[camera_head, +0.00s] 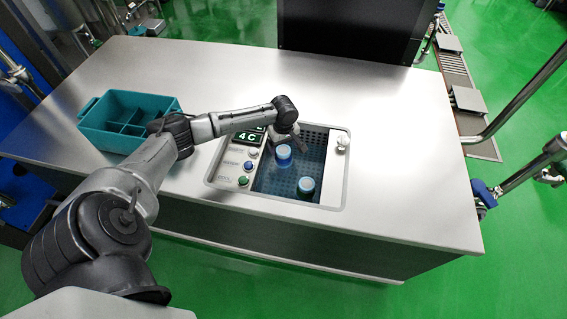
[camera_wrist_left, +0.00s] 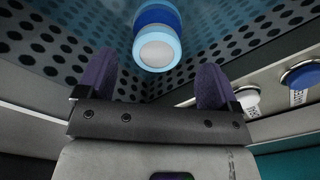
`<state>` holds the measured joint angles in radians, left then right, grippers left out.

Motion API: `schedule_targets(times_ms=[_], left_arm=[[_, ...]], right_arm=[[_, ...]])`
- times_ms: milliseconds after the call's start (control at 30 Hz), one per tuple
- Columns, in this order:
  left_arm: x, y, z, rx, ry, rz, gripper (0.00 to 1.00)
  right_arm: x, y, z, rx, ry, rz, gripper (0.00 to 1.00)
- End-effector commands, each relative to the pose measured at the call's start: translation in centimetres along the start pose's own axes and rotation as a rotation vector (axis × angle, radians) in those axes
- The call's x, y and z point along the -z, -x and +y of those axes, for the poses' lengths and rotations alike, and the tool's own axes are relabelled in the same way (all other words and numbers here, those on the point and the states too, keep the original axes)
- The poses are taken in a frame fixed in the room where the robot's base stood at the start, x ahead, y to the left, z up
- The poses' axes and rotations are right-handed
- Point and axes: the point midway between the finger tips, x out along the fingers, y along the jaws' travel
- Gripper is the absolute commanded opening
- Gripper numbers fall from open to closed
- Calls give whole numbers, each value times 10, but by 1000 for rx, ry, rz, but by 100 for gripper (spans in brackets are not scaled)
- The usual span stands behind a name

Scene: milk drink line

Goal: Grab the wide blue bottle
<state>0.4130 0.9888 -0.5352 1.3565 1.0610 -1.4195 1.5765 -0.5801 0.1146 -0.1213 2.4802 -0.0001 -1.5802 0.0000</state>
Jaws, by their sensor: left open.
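Two blue bottles with pale caps stand in the perforated blue basin in the head view: one farther back (camera_head: 284,155) and one nearer the front (camera_head: 306,187). I cannot tell surely which is the wide one. My left gripper (camera_head: 284,140) is over the back part of the basin, beside the farther bottle. In the left wrist view, a blue bottle (camera_wrist_left: 155,18) with a light blue cap shows beyond and between the two spread, purple-padded fingers of my gripper (camera_wrist_left: 156,65). The fingers hold nothing. My right gripper is out of view.
The basin's panel has buttons (camera_head: 243,181) and a lit display (camera_head: 249,137) on its left. A small knob (camera_head: 343,142) stands at its back right corner. A teal divided crate (camera_head: 90,105) is on the left of the steel counter (camera_head: 400,140), whose right side is clear.

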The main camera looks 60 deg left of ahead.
Motion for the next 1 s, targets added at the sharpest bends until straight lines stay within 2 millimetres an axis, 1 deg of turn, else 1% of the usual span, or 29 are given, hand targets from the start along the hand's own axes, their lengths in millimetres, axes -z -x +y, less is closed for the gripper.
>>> schedule_targets(times_ms=[167, 367, 467, 567, 767, 1000], left_arm=[[0, -13, 1, 0, -1, 0, 86], [3, -37, 2, 0, -1, 1, 86], [2, -49, 1, 1, -2, 1, 86], [2, -52, 2, -1, -2, 1, 86], [2, -51, 2, -1, -2, 1, 86], [2, -51, 2, 0, -2, 1, 63]], right_arm=[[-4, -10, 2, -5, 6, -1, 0], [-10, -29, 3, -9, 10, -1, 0], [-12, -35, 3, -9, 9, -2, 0], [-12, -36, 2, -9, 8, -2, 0], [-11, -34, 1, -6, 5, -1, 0], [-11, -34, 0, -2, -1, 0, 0]])
